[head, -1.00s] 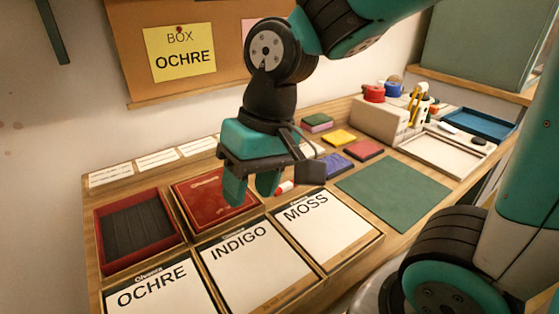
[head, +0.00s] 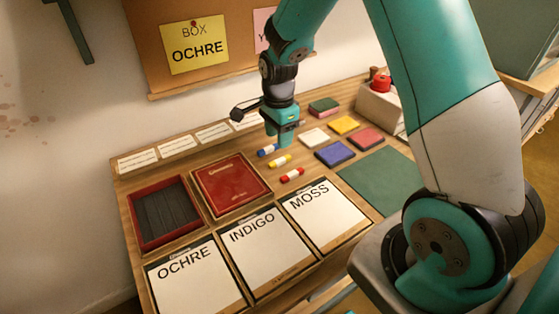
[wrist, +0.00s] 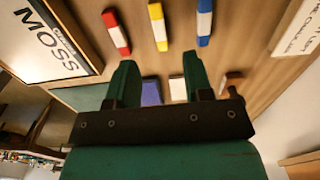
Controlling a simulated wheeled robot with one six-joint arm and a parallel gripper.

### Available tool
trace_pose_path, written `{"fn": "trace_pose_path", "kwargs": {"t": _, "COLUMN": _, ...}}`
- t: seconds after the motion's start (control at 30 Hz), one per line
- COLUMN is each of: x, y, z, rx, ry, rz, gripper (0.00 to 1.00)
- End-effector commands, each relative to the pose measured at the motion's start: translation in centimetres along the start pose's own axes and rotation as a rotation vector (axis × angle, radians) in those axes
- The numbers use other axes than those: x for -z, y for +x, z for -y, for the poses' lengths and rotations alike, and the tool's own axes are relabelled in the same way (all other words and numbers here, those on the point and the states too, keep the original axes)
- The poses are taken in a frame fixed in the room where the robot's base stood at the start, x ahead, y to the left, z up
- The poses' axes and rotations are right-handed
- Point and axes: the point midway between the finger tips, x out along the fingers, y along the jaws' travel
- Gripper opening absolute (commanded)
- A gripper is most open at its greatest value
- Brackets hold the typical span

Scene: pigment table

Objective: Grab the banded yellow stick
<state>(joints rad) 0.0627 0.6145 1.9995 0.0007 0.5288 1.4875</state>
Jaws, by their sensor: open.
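The banded yellow stick (head: 279,160) lies on the wooden table between a banded blue stick (head: 267,151) and a banded red stick (head: 291,175). Each has a white band. In the wrist view the yellow stick (wrist: 158,27) is centred sideways, beyond the fingertips, with the red stick (wrist: 117,33) to its left and the blue stick (wrist: 204,22) to its right. My gripper (head: 279,141) is above the table near the sticks, open and empty. In the wrist view my gripper (wrist: 160,70) has its fingers spread, with nothing between them.
Coloured square pads, including a blue one (head: 334,153) and a yellow one (head: 344,125), lie right of the sticks. A red tin (head: 232,185) and a dark-lined red box (head: 163,215) are to the left. Labelled cards, such as MOSS (head: 323,215), line the front. A green mat (head: 380,178) lies right.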

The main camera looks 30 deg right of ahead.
Motion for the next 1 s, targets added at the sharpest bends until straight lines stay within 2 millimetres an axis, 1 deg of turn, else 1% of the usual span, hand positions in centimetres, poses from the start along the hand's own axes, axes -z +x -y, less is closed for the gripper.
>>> {"fn": "trace_pose_path", "kwargs": {"t": 0.03, "x": 0.0, "y": 0.9, "z": -0.1, "rx": -0.005, "ry": -0.001, "rz": 0.001, "gripper": 0.47}}
{"fn": "trace_pose_path", "kwargs": {"t": 0.1, "x": 0.0, "y": 1.8, "z": -0.1, "rx": -0.003, "ry": -0.001, "rz": 0.001, "gripper": 0.47}}
{"fn": "trace_pose_path", "kwargs": {"t": 0.27, "x": 0.0, "y": 2.9, "z": 0.0, "rx": 0.0, "ry": -0.002, "rz": 0.001, "gripper": 0.47}}
{"fn": "trace_pose_path", "kwargs": {"t": 0.37, "x": -0.1, "y": 3.8, "z": -0.1, "rx": -0.002, "ry": -0.002, "rz": 0.001, "gripper": 0.47}}
{"fn": "trace_pose_path", "kwargs": {"t": 0.53, "x": -0.2, "y": 6.6, "z": -0.2, "rx": -0.003, "ry": -0.002, "rz": 0.001, "gripper": 0.47}}
{"fn": "trace_pose_path", "kwargs": {"t": 0.6, "x": -0.2, "y": 7.4, "z": -0.1, "rx": -0.001, "ry": -0.002, "rz": 0.001, "gripper": 0.47}}
{"fn": "trace_pose_path", "kwargs": {"t": 0.7, "x": -0.2, "y": 7.9, "z": -0.1, "rx": 0.001, "ry": -0.002, "rz": 0.001, "gripper": 0.47}}
{"fn": "trace_pose_path", "kwargs": {"t": 0.9, "x": -0.2, "y": 8.0, "z": -0.1, "rx": 0.002, "ry": -0.002, "rz": 0.0, "gripper": 0.47}}
{"fn": "trace_pose_path", "kwargs": {"t": 0.93, "x": -0.2, "y": 8.0, "z": -0.1, "rx": 0.002, "ry": -0.002, "rz": 0.0, "gripper": 0.42}}
{"fn": "trace_pose_path", "kwargs": {"t": 0.97, "x": -0.2, "y": 8.0, "z": -0.1, "rx": 0.002, "ry": -0.002, "rz": 0.0, "gripper": 0.35}}
{"fn": "trace_pose_path", "kwargs": {"t": 1.0, "x": -0.2, "y": 8.0, "z": -0.1, "rx": 0.002, "ry": -0.002, "rz": 0.001, "gripper": 0.26}}
